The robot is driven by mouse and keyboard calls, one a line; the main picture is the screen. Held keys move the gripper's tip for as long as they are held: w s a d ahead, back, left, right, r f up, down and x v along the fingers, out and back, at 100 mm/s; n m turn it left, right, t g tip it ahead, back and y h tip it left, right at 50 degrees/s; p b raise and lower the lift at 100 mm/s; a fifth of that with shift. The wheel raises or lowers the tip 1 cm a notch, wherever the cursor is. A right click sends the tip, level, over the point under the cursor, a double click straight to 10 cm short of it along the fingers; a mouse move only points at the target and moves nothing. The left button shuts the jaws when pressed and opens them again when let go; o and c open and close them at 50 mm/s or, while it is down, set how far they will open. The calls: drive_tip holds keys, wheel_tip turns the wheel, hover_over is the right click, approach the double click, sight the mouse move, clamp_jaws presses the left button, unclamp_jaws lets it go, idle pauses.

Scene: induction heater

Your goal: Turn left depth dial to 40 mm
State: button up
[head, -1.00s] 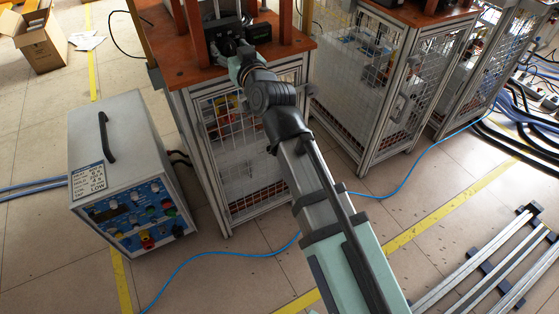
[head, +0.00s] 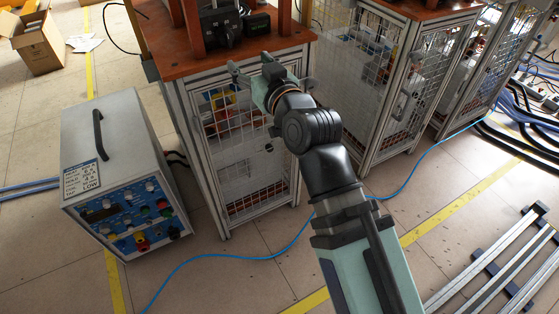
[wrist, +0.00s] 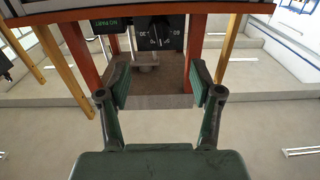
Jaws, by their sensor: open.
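In the wrist view, a black dial unit (wrist: 158,33) with a white pointer and white scale numbers shows upside down at the top middle, beyond my fingers. I cannot read the exact setting or tell whether it is the left depth dial. In the head view, black units (head: 217,24) stand on the orange bench top; their dial faces are too small to read. My gripper (head: 252,66) is in front of the bench's near edge, apart from the units. The wrist view shows its two fingers (wrist: 158,82) spread, with nothing between them.
A small display box (wrist: 110,25) with green text sits beside the dial unit. Orange posts (head: 192,25) flank the units. A mesh cage (head: 238,150) lies under the bench top. A grey control box (head: 115,150) stands on the floor at left, near a blue cable (head: 225,254).

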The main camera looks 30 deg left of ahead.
drive_tip(key=b+v, duration=0.4)
drive_tip(key=b, duration=0.2)
drive_tip(key=w+f+m+g+h+p, duration=0.1)
drive_tip(key=f+h+p, duration=0.3)
drive_tip(key=f, duration=0.8)
drive_tip(key=w+d+f+m+g+h+p, duration=0.1)
drive_tip(key=w+f+g+h+p, duration=0.2)
drive_tip(key=f, duration=1)
drive_tip(key=shift+d+f+h+p, duration=0.3)
drive_tip(key=shift+h+p, duration=0.2)
drive_tip(key=shift+p, duration=0.1)
drive_tip(key=shift+w, duration=0.15)
